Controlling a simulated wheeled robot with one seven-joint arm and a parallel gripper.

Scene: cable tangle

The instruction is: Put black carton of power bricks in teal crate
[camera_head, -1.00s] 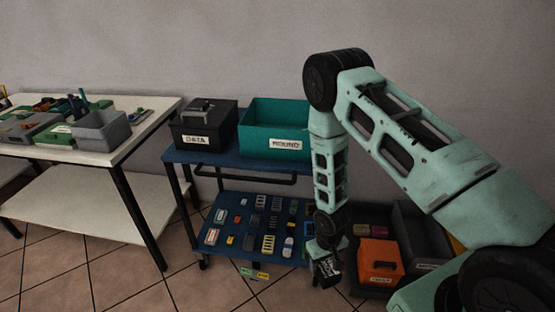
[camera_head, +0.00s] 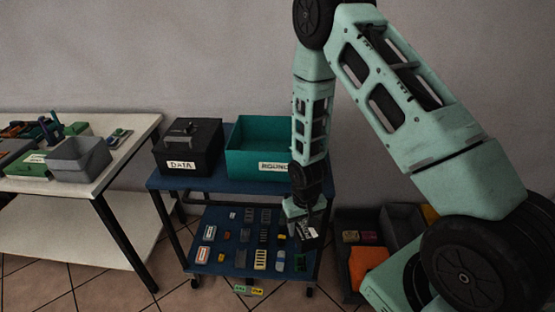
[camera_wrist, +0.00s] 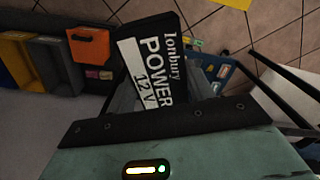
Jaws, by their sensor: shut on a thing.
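The black carton of power bricks (camera_wrist: 150,65) fills the middle of the wrist view, with white lettering "POWER 12 V". My gripper (camera_head: 303,214) is shut on it, and the carton (camera_head: 309,233) shows dark below the fingers in the head view. My gripper hangs in front of the right end of the blue cart, below its top shelf. The teal crate (camera_head: 242,155), labelled "MOUNT" or similar, stands on the cart's top shelf, above and left of my gripper. My arm hides its right end.
A black "DATA" box (camera_head: 187,150) stands left of the crate on the blue cart (camera_head: 215,184). Several small parts lie on the cart's lower shelf (camera_head: 225,215). A white table (camera_head: 110,165) holds a grey bin (camera_head: 80,160). An orange box (camera_head: 368,265) and grey bins (camera_head: 400,232) lie at right.

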